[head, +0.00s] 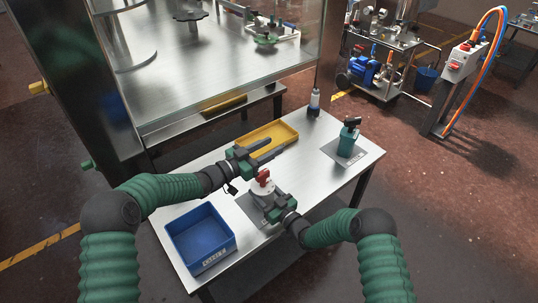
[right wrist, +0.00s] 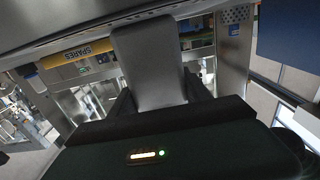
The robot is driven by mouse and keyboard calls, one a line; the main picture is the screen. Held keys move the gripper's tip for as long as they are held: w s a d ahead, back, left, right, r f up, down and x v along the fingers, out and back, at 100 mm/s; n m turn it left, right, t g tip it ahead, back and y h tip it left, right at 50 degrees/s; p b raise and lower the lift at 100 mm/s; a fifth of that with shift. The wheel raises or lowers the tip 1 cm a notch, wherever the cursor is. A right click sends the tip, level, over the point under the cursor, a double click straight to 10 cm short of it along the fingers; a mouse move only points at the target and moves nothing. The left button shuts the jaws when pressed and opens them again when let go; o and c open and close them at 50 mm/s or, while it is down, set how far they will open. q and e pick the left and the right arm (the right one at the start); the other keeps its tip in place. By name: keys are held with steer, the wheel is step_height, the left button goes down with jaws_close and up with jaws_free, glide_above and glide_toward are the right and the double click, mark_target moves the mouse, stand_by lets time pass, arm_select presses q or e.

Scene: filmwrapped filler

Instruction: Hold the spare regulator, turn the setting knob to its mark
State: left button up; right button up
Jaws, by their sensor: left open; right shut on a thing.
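The regulator (head: 262,188) is a pale round body with a red knob (head: 263,176) on top. It is at the grey mat (head: 246,207) in the middle of the small steel table. My right gripper (head: 270,199) is shut on the regulator from the lower right and hides part of it. In the right wrist view a grey block (right wrist: 150,65) shows ahead of the dark gripper body; I cannot tell whether it is a finger. My left gripper (head: 272,150) is open and empty, above and behind the red knob, its fingers pointing right. The knob's mark is too small to see.
A blue bin (head: 232,246) stands at the table's front left. A yellow tray (head: 291,129) lies at the back; its SPARES label (right wrist: 78,53) shows in the right wrist view.

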steer(key=o, duration=1.8)
